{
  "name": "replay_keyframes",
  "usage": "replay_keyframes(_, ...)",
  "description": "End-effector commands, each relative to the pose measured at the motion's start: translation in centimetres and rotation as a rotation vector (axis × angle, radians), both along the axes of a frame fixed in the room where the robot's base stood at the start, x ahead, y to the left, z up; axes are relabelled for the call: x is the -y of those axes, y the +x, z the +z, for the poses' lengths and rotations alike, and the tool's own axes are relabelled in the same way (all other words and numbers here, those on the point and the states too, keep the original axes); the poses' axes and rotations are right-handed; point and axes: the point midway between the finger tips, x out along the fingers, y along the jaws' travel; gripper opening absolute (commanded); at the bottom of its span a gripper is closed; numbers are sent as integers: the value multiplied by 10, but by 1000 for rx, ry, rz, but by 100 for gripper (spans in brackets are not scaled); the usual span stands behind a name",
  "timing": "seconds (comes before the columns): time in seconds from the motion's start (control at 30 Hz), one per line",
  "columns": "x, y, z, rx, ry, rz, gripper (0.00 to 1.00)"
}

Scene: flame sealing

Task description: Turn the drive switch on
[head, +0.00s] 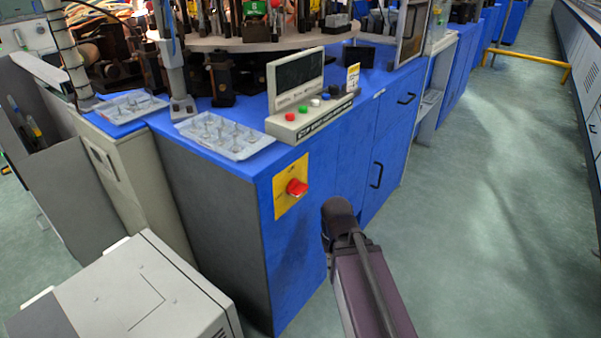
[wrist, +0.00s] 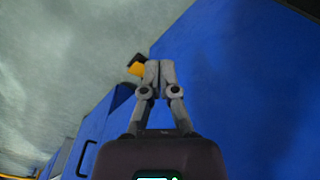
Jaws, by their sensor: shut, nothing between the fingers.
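A red rotary knob (head: 297,187) sits on a yellow plate (head: 284,204) on the front of the blue cabinet (head: 305,260); I take it as the drive switch. Its exact turned position is too small to tell. In the wrist view my gripper (wrist: 158,64) is shut and empty, its fingers together beside a blue cabinet face. A small yellow and dark patch (wrist: 136,67) shows just left of the fingertips; I cannot tell what it is. In the head view my arm's end is right of and below the knob, and its fingers are hidden.
A control box (head: 310,117) with coloured buttons and a screen stands on the cabinet top. Clear trays (head: 224,137) lie left of it. A pale grey box (head: 140,295) stands at the front left. Open floor (head: 480,200) lies to the right.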

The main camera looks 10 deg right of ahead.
Motion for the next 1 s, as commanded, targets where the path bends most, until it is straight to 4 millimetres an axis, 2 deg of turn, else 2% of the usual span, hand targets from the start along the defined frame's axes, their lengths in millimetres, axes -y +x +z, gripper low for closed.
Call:
replay_keyframes(0.03, 0, 0, 21, 0, 0, 0, 0)
replay_keyframes(0.3, 0, 0, 57, 0, 0, 0, 0)
replay_keyframes(0.47, 0, 0, 65, 0, 0, 0, 0)
replay_keyframes(0.8, 0, 0, 64, 0, 0, 0, 0)
replay_keyframes(0.87, 0, 0, 64, 0, 0, 0, 15)
replay_keyframes(1.0, 0, 0, 64, 0, 0, 0, 56)
